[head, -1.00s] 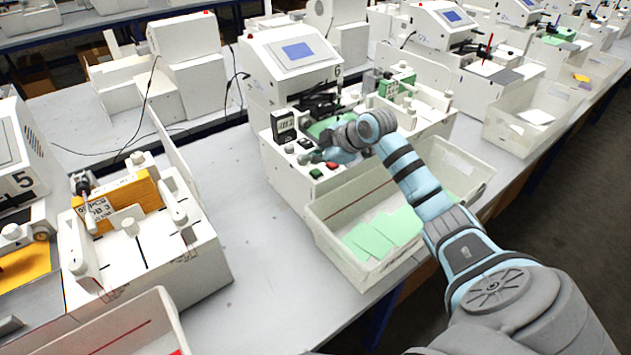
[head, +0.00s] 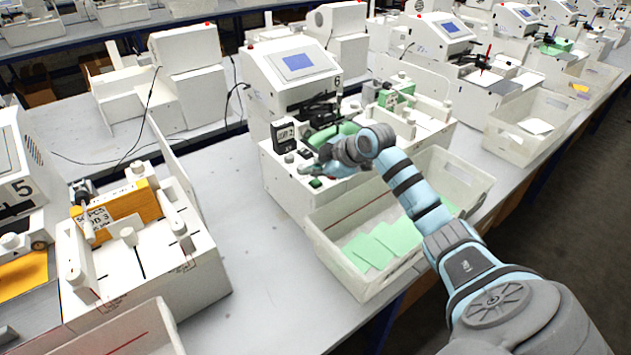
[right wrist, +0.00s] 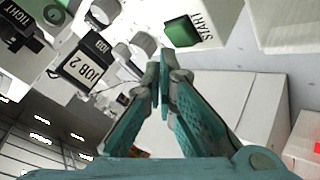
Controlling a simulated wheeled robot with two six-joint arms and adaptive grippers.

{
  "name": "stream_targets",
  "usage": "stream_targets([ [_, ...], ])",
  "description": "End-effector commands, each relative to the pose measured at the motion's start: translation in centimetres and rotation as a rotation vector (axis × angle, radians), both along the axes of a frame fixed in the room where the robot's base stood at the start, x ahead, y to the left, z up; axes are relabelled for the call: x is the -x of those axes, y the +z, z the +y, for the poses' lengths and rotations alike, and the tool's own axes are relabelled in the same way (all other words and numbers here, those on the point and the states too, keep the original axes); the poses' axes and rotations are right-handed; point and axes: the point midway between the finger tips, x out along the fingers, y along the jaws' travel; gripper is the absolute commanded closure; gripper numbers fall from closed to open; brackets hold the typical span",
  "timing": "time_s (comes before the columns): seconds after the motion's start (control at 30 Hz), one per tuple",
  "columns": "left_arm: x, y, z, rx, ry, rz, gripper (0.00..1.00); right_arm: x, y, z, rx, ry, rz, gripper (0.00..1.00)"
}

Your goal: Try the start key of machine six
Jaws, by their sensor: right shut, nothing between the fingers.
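Machine six (head: 292,68) is a white unit with a blue screen and a "6" on its side. Its green start key (head: 315,183) is on the front deck and also shows in the right wrist view (right wrist: 182,31), beside the printed word START. My right gripper (head: 322,166) is over the deck, just behind the key in the head view. In the right wrist view its fingertips (right wrist: 162,78) meet, shut and empty, close to the key. Whether they touch the deck cannot be told. My left gripper is not in view.
A black counter box (head: 284,133) and small knobs crowd the deck's left side. A white bin (head: 330,222) with green cards stands in front. Machine five (head: 14,165) is at the left. Bare grey table (head: 245,215) lies between the machines.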

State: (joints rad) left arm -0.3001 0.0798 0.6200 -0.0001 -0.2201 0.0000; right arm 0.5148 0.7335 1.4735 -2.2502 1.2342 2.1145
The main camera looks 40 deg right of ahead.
Motion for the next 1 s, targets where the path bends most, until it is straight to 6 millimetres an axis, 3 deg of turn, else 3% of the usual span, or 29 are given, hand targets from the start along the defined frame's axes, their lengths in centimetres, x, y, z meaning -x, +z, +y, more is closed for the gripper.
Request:
stream_targets([
  [1.0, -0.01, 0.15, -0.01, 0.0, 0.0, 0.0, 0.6, 0.02, -0.84, 0.0, 0.0, 0.0, 0.0, 1.0],
])
